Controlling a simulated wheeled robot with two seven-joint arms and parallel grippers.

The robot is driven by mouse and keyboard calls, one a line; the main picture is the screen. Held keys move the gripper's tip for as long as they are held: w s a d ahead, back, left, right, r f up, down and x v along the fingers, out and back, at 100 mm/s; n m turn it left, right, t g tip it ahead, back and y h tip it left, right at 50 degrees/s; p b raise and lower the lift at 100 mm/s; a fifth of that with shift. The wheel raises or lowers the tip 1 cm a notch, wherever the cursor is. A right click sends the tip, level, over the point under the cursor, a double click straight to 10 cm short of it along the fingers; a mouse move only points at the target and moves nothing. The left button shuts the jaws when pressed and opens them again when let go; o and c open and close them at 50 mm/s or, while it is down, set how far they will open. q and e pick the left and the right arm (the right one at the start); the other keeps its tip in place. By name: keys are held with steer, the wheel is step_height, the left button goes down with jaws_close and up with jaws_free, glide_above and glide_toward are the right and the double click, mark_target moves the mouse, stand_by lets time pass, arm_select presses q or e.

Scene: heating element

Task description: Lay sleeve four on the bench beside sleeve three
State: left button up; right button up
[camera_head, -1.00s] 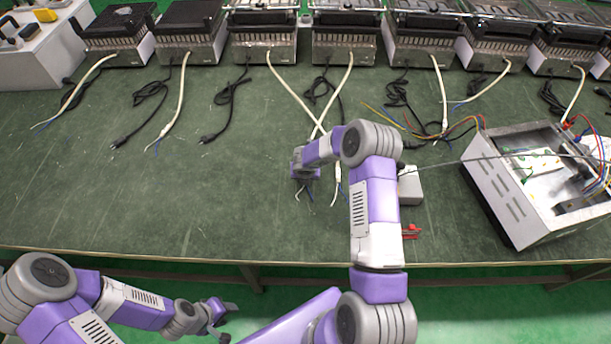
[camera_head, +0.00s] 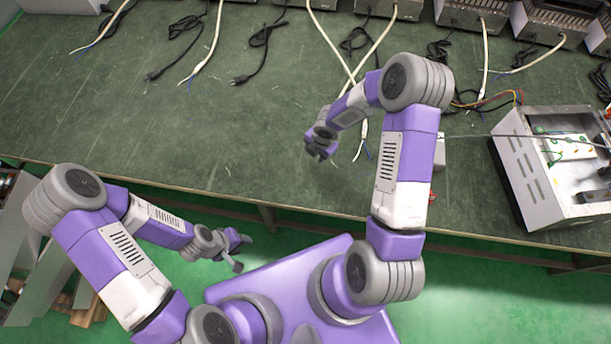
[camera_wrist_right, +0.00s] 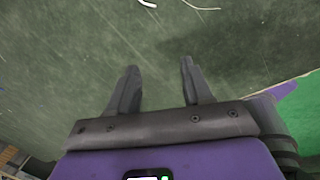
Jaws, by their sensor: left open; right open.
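I cannot make out sleeve three or sleeve four for certain in either view. My right gripper (camera_head: 318,151) is over the green bench (camera_head: 110,130), close to its front part. In the right wrist view the same gripper (camera_wrist_right: 159,70) has its two fingers apart, with only bench surface between them. Two thin white pieces, one (camera_wrist_right: 200,8) at the top of that view, lie beyond the fingertips; I cannot tell whether they are sleeves or wire ends. My left gripper (camera_head: 240,252) is open and empty, in front of the bench edge, above the green floor.
Several heater units line the back of the bench, with white cables (camera_head: 213,45) and black plug cords (camera_head: 178,52) reaching forward. An opened metal case (camera_head: 535,180) with wires stands at the right. A grey box (camera_head: 439,150) is partly behind my right arm. The bench's left front is largely clear.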

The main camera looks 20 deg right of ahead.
steer(key=s+a+f+m+y, duration=0.1)
steer(key=s+a+m, duration=0.2)
steer(key=m, duration=0.1)
steer(key=s+a+f+m+g+y, duration=0.1)
steer(key=s+a+m, duration=0.3)
steer(key=m, duration=0.1)
steer(key=s+a+f+m+y, duration=0.1)
steer(key=s+a+f+m, duration=0.1)
steer(key=s+a+m, duration=0.1)
steer(key=shift+s+a+m+y, duration=0.25)
steer(key=shift+a+m+y, duration=0.15)
steer(key=shift+a+m, duration=0.25)
steer(key=s+a+f+m, duration=0.1)
steer(key=s+f+m, duration=0.1)
steer(key=s+m, duration=0.5)
steer(key=m, duration=0.6)
steer(key=shift+s+a, duration=0.3)
steer(key=shift+c, duration=0.7)
steer(key=shift+d, duration=0.1)
